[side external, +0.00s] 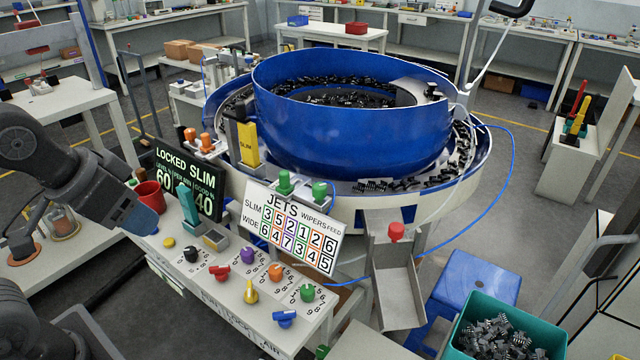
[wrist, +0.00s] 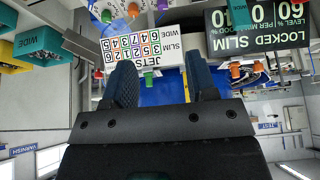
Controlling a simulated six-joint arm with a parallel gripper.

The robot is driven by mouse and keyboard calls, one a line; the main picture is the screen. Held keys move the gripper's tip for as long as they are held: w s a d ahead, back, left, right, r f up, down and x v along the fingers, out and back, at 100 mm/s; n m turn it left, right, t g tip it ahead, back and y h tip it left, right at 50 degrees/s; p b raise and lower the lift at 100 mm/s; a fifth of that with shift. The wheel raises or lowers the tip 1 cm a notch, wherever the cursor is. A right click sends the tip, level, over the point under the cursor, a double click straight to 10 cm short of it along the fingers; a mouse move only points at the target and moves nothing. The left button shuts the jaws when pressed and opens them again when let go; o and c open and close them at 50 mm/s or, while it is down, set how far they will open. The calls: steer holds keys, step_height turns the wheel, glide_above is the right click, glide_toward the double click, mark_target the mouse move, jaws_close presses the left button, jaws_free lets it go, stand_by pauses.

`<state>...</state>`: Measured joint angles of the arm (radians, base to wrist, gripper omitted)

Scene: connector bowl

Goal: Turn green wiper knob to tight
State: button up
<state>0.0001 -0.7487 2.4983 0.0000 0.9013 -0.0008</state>
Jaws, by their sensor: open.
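Two green knobs stand behind the top edge of the JETS sign, by the bowl's rim: a left one (side external: 284,182) and a right one (side external: 319,190). A further green dial knob (side external: 307,292) sits on the front panel over a number scale. I cannot tell for sure which is the wiper knob, and no tight mark is readable. My gripper (side external: 146,222) is at the left, above the panel's left end, well apart from all the green knobs. In the wrist view my gripper (wrist: 163,78) has its two dark blue fingers apart with nothing held; a small green knob (wrist: 149,76) shows beyond them.
The JETS sign (side external: 294,228) and LOCKED SLIM display (side external: 184,183) stand upright behind the panel. A teal lever (side external: 187,204), red cup (side external: 150,194) and several coloured knobs stand nearby. The blue bowl (side external: 350,125) is behind. A metal chute (side external: 396,290) lies right of the panel.

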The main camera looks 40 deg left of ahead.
steer(key=w+d+r+g, duration=0.1)
steer(key=w+d+r, duration=0.1)
steer(key=w+r, duration=0.45)
steer(key=r+n+g, duration=0.1)
steer(key=n+g, duration=0.2)
steer(key=g, duration=0.2)
glide_above(320, 185)
step_height(320, 185, down, 13)
steer(key=shift+r, duration=0.1)
steer(key=c, duration=0.9)
